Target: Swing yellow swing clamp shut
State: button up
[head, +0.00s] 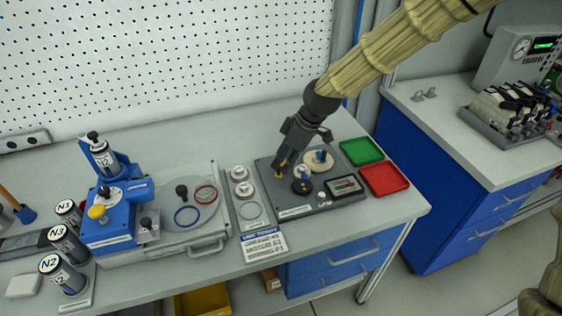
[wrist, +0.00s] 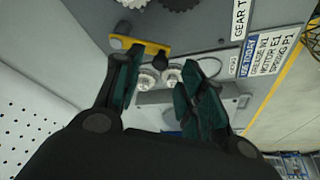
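The yellow swing clamp (wrist: 146,46) shows in the wrist view as a short yellow bar on the grey fixture plate, with a pivot at its left end and a black knob (wrist: 160,63) at its right end. In the head view only a small yellow part (head: 281,174) shows beneath my gripper (head: 284,161). My gripper also shows in the wrist view (wrist: 157,72), its two dark green fingers apart with nothing held. The left finger overlaps the bar's lower edge, and the knob lies between the fingertips. I cannot tell whether they touch.
The fixture plate (head: 316,202) holds a cream disc (head: 319,160), a dark gear (head: 302,186) and a small framed part (head: 344,185). Green (head: 361,151) and red (head: 385,179) trays stand to its right. A blue press (head: 113,214) stands left. The table's front edge is close.

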jog(key=shift+x, duration=1.45)
grip_shut()
